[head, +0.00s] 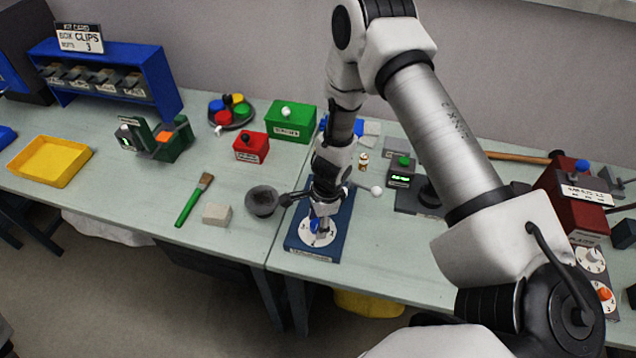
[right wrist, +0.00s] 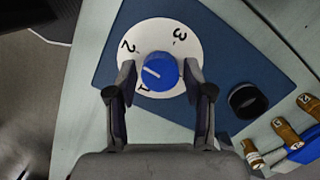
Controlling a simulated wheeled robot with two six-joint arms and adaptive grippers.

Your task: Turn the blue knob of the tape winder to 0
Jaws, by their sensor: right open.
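The tape winder has a blue base (head: 300,247) at the front table edge, with a white dial (head: 328,239) and a blue knob (head: 314,226). In the right wrist view the blue knob (right wrist: 161,68) sits mid-dial, and the numbers 1, 2 and 3 show on the dial (right wrist: 155,32). A white line on the knob lies toward the side between 2 and 1. I cannot see the 0. My right gripper (right wrist: 160,78) is open, with one finger on each side of the knob; contact cannot be told. My left gripper is not in view.
A dark bowl (head: 262,202), a grey block (head: 217,214) and a green-handled brush (head: 190,203) lie left of the winder. A red box (head: 250,148) and a green box (head: 290,122) stand behind. A device with a green display (head: 401,179) is at the right.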

